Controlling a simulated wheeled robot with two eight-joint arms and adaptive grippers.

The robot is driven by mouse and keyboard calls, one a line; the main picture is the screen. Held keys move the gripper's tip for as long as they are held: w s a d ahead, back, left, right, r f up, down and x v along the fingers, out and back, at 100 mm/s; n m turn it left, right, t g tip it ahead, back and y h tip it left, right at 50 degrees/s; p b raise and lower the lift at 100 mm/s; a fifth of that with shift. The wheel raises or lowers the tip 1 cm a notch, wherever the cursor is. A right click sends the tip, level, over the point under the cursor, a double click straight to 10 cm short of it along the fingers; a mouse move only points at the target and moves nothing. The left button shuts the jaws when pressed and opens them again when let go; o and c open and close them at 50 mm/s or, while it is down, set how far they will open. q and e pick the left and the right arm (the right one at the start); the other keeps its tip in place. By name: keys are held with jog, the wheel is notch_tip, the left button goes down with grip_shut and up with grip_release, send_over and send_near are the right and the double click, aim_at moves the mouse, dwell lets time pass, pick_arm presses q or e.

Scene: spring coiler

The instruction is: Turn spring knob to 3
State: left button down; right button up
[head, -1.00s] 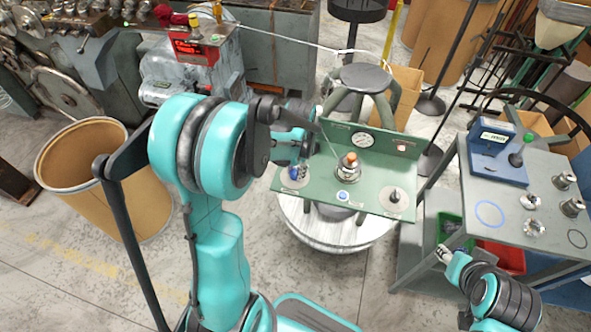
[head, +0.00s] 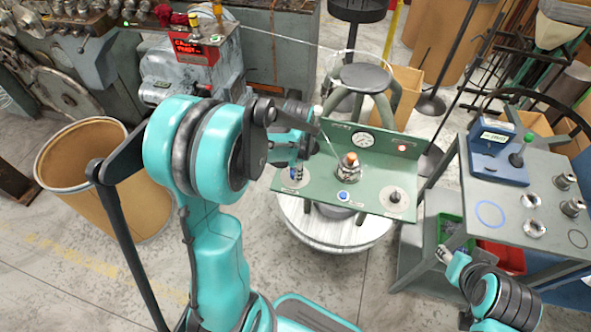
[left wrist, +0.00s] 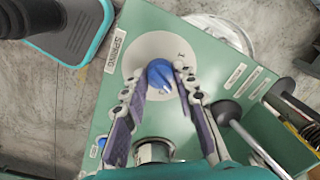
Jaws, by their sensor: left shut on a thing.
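The blue spring knob (left wrist: 160,74) sits on a pale round dial (left wrist: 150,50) beside a "SPRING" label in the left wrist view. The dial's digits are too small or covered to read surely. The dial is at the left end of the green panel (head: 325,190) in the head view. My left gripper (left wrist: 160,84) is shut on the blue knob, a finger on each side; in the head view this gripper (head: 297,170) is over the panel's left end and mostly hides the knob. My right gripper (head: 443,253) is low beside the grey cart, too small to read.
The panel carries a central post with an orange top (head: 351,159), a gauge (head: 362,140), a blue button (head: 343,196) and a black knob (head: 395,196) on the right. A grey cart (head: 540,200) stands right; a brown drum (head: 80,190) stands left.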

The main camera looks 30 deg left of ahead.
pick_arm(q)
jog(key=m, duration=0.6)
jog(key=shift+m, duration=0.3)
dwell(0.4)
jog(key=c, duration=1.2)
grip_release()
jog(key=shift+r, duration=0.1)
jog(key=r, duration=1.1)
jog(key=shift+s+r, duration=0.4)
jog(key=shift+d, duration=0.15)
